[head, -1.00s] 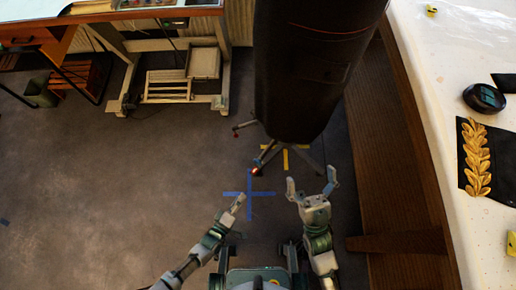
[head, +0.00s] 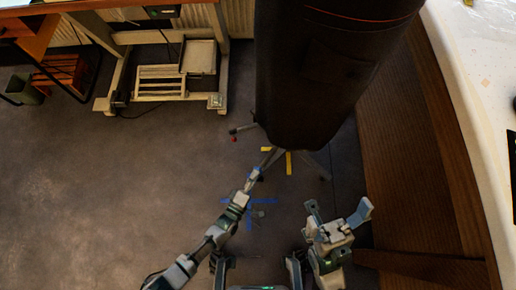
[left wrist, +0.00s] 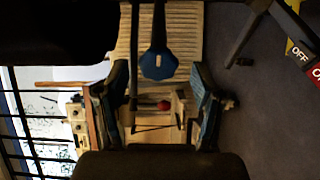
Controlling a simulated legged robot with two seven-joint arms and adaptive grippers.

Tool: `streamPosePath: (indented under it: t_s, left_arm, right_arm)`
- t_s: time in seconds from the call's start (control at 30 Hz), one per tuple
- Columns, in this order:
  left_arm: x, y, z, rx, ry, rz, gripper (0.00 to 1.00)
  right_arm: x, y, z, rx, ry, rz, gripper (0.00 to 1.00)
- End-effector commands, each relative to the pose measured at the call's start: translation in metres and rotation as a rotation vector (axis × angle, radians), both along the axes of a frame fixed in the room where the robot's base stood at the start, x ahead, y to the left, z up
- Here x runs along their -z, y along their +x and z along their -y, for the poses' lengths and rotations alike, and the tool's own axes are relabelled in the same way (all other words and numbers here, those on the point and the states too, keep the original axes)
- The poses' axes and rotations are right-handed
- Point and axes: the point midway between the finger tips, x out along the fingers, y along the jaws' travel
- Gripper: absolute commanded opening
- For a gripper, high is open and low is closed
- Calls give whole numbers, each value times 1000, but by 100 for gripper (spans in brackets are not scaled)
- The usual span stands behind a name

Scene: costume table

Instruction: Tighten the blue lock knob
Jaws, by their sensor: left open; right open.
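The blue lock knob (left wrist: 158,65) shows in the left wrist view, hanging at the end of a dark rod. It lies ahead of and between the two fingers of my left gripper (left wrist: 152,88), which is open, with a gap on both sides of the knob. In the head view my left gripper (head: 255,174) reaches to the foot of the tall dark covered stand (head: 320,85); I cannot make out the knob there for certain. My right gripper (head: 339,218) is open and empty above the floor, to the right of the left one.
Stand legs (head: 314,165) spread over the floor near yellow tape (head: 289,162). A blue tape cross (head: 249,212) lies below my left gripper. A pale table (head: 470,75) with a brown wooden side is at right. A workbench frame (head: 165,95) stands at back left.

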Motion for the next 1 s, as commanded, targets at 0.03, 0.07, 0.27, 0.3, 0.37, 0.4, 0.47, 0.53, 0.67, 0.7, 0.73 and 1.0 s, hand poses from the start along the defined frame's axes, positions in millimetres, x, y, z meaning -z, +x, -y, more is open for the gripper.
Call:
streamPosePath:
  t_s: [0.03,0.07,0.27,0.3,0.37,0.4,0.47,0.53,0.67,0.7,0.73,1.0]
  left_arm:
    - [4,7,4,0,0,-4,68]
    - [3,10,7,0,0,-4,68]
    - [1,24,14,0,0,-1,68]
    - [0,25,14,0,0,-1,68]
    - [0,26,15,0,0,0,68]
    - [0,27,15,0,0,0,68]
    - [-1,27,15,0,0,0,68]
    - [-1,26,15,0,0,0,68]
    - [-1,26,15,0,0,0,40]
    - [-1,26,15,0,0,0,30]
    - [0,26,15,0,0,0,23]
    - [1,26,14,1,7,2,7]
  right_arm:
    - [3,2,0,0,0,3,100]
    - [2,2,-1,0,0,7,100]
    - [-1,3,-1,0,-1,24,100]
    - [-2,3,-1,-1,-1,27,100]
    - [-1,6,-2,-1,-1,25,100]
    - [0,7,-2,-1,-2,24,100]
    - [0,7,-2,-1,-2,23,100]
    - [0,7,-2,-1,-2,23,100]
    - [0,7,-2,-1,-2,23,100]
    - [0,7,-2,-1,-2,23,100]
    - [0,7,-2,-1,-2,23,100]
    - [1,7,-2,-1,-3,22,100]
